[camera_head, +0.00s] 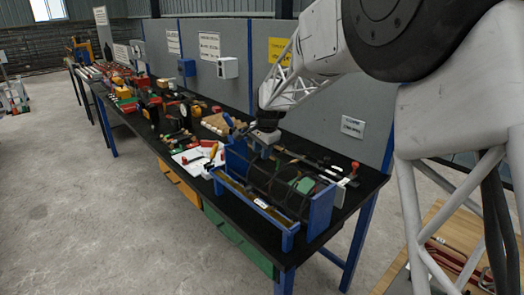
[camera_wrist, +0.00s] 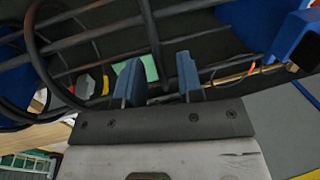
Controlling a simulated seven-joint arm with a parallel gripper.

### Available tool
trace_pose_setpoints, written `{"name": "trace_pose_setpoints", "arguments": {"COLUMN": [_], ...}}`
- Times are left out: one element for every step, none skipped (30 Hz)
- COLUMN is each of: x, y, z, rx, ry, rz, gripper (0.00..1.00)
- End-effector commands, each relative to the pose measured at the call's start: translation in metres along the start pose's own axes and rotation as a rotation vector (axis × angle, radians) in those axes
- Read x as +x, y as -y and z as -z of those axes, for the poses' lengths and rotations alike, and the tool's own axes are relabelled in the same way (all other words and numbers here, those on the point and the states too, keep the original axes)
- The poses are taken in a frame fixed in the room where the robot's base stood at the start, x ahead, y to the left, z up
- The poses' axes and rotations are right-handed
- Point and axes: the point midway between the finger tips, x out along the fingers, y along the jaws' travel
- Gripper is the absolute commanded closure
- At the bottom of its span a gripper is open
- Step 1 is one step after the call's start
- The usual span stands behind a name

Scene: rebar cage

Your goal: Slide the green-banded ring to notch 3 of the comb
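The dark rebar cage (camera_head: 268,180) lies in a blue stand (camera_head: 320,212) on the bench, with several rings around long bars. My gripper (camera_head: 264,137) is above the cage's far-left part. In the wrist view its two blue fingers (camera_wrist: 158,82) are apart, and a dark ring (camera_wrist: 155,40) passes between them with space beside it. A green patch shows in the cage in the head view (camera_head: 305,185) and behind the fingers in the wrist view (camera_wrist: 150,68); I cannot tell whether it is a ring's band. The comb and its notches are not clearly distinguishable.
Another dark ring (camera_wrist: 38,60) is at the left in the wrist view. A blue end plate (camera_wrist: 300,42) is at the right. The bench's far-left part is crowded; a grey panel (camera_head: 225,95) stands behind.

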Motion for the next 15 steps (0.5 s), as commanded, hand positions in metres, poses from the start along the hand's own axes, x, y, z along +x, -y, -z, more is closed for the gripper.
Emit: {"name": "trace_pose_setpoints", "arguments": {"x": [0.000, 0.000, -0.001, -0.002, -0.003, -0.004, -0.006, -0.008, -0.011, -0.014, -0.017, -0.021, -0.025, -0.029, -0.034], "y": [0.000, 0.000, 0.000, 0.000, 0.000, 0.000, 0.000, 0.000, 0.000, 0.000, 0.000, 0.000, 0.000, 0.000, 0.000], "z": [0.000, 0.000, 0.000, 0.000, 0.000, 0.000, 0.000, 0.000, 0.000, 0.000, 0.000, 0.000, 0.000, 0.000, 0.000], "rx": [0.000, 0.000, 0.000, 0.000, 0.000, 0.000, 0.000, 0.000, 0.000, 0.000, 0.000, 0.000, 0.000, 0.000, 0.000], "ry": [0.000, 0.000, 0.000, 0.000, 0.000, 0.000, 0.000, 0.000, 0.000, 0.000, 0.000, -0.001, -0.001, -0.001, -0.001], "rz": [0.000, 0.000, 0.000, 0.000, 0.001, 0.001, 0.001, 0.001, 0.000, 0.000, 0.000, 0.001, 0.001, 0.002, 0.002], "gripper": [0.66, 0.66, 0.66, 0.66, 0.66, 0.66, 0.66, 0.66, 0.66, 0.66, 0.66, 0.66, 0.66, 0.66, 0.66]}}
